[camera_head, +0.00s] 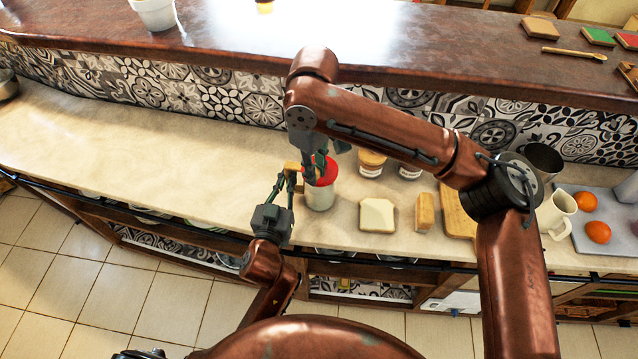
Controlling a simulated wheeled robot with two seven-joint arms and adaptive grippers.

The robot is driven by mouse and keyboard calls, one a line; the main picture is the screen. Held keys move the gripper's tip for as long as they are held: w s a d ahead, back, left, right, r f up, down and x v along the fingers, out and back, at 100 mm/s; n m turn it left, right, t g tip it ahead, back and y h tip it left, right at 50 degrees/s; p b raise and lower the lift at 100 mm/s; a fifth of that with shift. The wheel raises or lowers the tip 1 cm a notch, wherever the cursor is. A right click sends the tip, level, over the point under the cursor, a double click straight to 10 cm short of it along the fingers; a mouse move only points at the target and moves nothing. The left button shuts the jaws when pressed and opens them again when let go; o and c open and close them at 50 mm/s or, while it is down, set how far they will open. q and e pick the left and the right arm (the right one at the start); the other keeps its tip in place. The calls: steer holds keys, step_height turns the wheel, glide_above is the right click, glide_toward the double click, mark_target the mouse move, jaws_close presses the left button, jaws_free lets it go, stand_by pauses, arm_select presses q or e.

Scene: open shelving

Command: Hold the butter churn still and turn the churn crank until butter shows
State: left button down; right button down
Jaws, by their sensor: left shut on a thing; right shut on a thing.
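The butter churn (320,196) is a pale, clear-looking jar with a red lid (327,171), upright on the counter. A small tan wooden crank handle (292,167) shows at the left of the lid. My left gripper (287,182) reaches up from below left, with its fingers closed at the crank handle. My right gripper (317,168) comes down from above, with its fingers closed at the red lid. The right arm and fingers hide part of the lid and crank. The jar's contents cannot be made out clearly.
Right of the churn are a bread slice (377,215), a yellow block (424,212), a wooden board (456,218) and jars (371,163). Further right are a mug (555,213) and a tray (577,243) with oranges. The counter (130,155) to the left is clear. A raised ledge (240,45) runs behind.

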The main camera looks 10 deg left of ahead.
steer(key=d+n, duration=0.1)
steer(key=n, duration=0.2)
steer(key=w+d+n, duration=0.1)
steer(key=n, duration=0.2)
steer(key=d+n, duration=0.2)
steer(key=n, duration=0.2)
steer(key=shift+w+f, duration=0.25)
steer(key=shift+f, duration=0.15)
stand_by(0.5)
steer(key=shift+s+a+m, duration=0.3)
steer(key=shift+a+m, duration=0.25)
steer(key=shift+m, duration=0.95)
steer(key=shift+s+a+m, duration=0.25)
steer(key=shift+a+m, duration=0.35)
steer(key=shift+m, duration=0.9)
steer(key=shift+s+a+m, duration=0.3)
steer(key=shift+a+m, duration=0.25)
steer(key=shift+m, duration=0.95)
steer(key=shift+a+m, duration=0.35)
steer(key=shift+m, duration=0.4)
steer(key=shift+a+m, duration=0.35)
steer(key=shift+m, duration=0.4)
